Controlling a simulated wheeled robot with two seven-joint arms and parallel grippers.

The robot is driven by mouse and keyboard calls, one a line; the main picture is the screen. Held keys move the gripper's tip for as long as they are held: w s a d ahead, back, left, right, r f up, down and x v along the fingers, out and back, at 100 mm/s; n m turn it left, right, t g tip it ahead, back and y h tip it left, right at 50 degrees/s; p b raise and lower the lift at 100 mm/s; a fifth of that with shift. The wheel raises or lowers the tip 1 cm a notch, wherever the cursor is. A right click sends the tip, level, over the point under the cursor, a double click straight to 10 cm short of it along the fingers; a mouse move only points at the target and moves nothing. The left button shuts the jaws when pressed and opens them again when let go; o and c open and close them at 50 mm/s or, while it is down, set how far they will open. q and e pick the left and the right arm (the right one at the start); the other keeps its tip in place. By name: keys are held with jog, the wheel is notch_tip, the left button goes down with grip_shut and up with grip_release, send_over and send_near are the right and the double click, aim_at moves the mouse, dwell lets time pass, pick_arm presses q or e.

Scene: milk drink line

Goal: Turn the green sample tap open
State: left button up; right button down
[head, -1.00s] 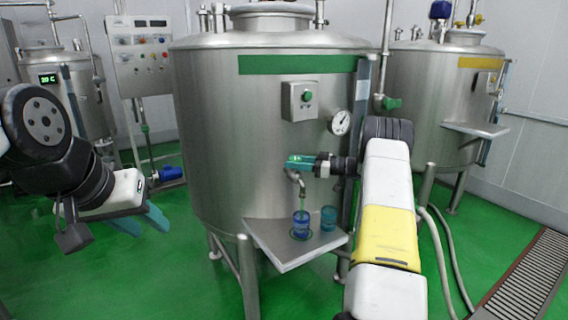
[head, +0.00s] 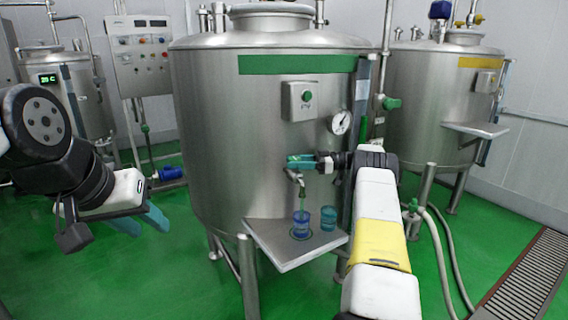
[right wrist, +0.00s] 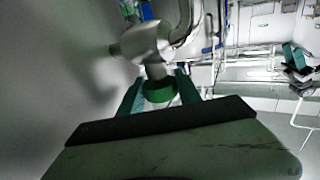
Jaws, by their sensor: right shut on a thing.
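The green sample tap handle (right wrist: 158,91) sits between the teal fingers of my right gripper (right wrist: 159,88) in the right wrist view, with the steel tap body (right wrist: 147,45) beyond it. In the head view my right gripper (head: 300,162) is at the front of the middle tank and largely hides the handle. My right gripper is shut on the handle. The steel spout (head: 297,177) curves down below it. A thin green streak runs from the spout to a blue cup (head: 300,225) beneath. My left gripper (head: 142,219) is open and empty at the left, away from the tank.
A steel shelf (head: 283,258) juts from the middle tank (head: 215,130) under the spout. A second blue-green cup (head: 328,219) stands on it. A gauge (head: 341,123) and a green-button box (head: 302,100) are above the tap. Another tank (head: 425,110) stands at right.

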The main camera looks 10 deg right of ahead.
jog(key=c, duration=0.8)
grip_release()
jog(key=shift+r, duration=0.1)
jog(key=shift+c, duration=0.2)
jog(key=s+d, duration=0.1)
jog(key=d, duration=0.6)
jog(key=shift+s+d, duration=0.15)
jog(key=shift+d, duration=0.15)
